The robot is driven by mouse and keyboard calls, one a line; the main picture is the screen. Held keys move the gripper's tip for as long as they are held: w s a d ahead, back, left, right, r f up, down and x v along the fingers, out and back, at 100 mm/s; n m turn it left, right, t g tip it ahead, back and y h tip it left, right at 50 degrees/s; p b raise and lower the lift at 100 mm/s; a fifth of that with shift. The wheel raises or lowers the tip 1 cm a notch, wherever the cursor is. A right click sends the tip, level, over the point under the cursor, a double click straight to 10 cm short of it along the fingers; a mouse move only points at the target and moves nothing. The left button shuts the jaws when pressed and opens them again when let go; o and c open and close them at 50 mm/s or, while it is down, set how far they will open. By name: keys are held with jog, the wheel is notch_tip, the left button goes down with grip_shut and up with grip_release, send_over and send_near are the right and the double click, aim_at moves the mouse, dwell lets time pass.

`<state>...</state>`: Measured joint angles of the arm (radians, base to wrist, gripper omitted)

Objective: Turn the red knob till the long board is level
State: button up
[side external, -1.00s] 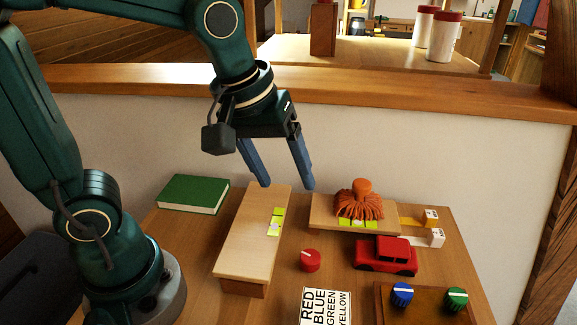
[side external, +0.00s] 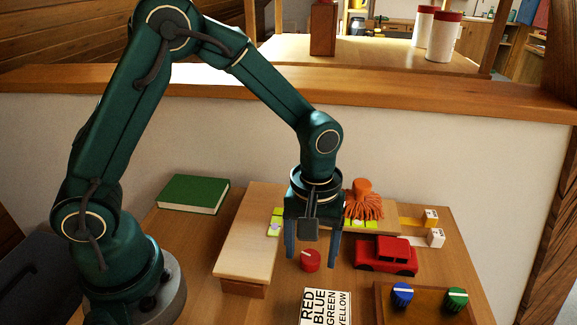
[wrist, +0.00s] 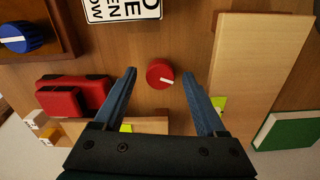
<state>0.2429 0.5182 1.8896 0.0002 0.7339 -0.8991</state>
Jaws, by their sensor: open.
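The red knob (side external: 310,260) stands on the table with a white pointer line on its top. It also shows in the wrist view (wrist: 160,74), between and just beyond my fingertips. My gripper (side external: 311,256) is open above and around the knob's sides in the side view; I cannot tell that either finger touches it. The long board (side external: 247,235) lies left of the knob on a wooden support (side external: 243,288), with a yellow-green level (side external: 274,224) at its right edge. The level's bubble is too small to read. The board also shows in the wrist view (wrist: 262,75).
A red toy car (side external: 385,256) stands right of the knob. Behind is a second board (side external: 385,207) with an orange tasselled thing (side external: 362,200). A word card (side external: 326,307) lies in front. Blue (side external: 402,294) and green (side external: 456,299) knobs sit front right. A green book (side external: 193,194) lies back left.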

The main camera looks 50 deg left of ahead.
jog(key=shift+f, duration=0.35)
grip_shut()
jog(key=shift+m, duration=0.3)
